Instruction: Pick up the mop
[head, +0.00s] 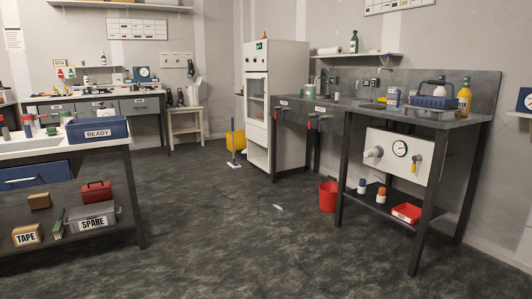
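What looks like the mop (233,164) stands on the floor at the left side of the tall white cabinet, near the middle of the head view. Its pale, blue-edged head rests on the floor, and a thin handle seems to rise from it in front of a yellow bucket (239,141). The mop is small in the picture, so the upper part of its handle is hard to make out. My gripper is not in view.
The white cabinet (256,158) stands right of the mop. A dark workbench (345,106) runs along the right, with a red bucket (328,196) under it. A bench with a blue READY box (97,129) is at left. Open floor (200,225) lies between; a small pale scrap (278,208) lies there.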

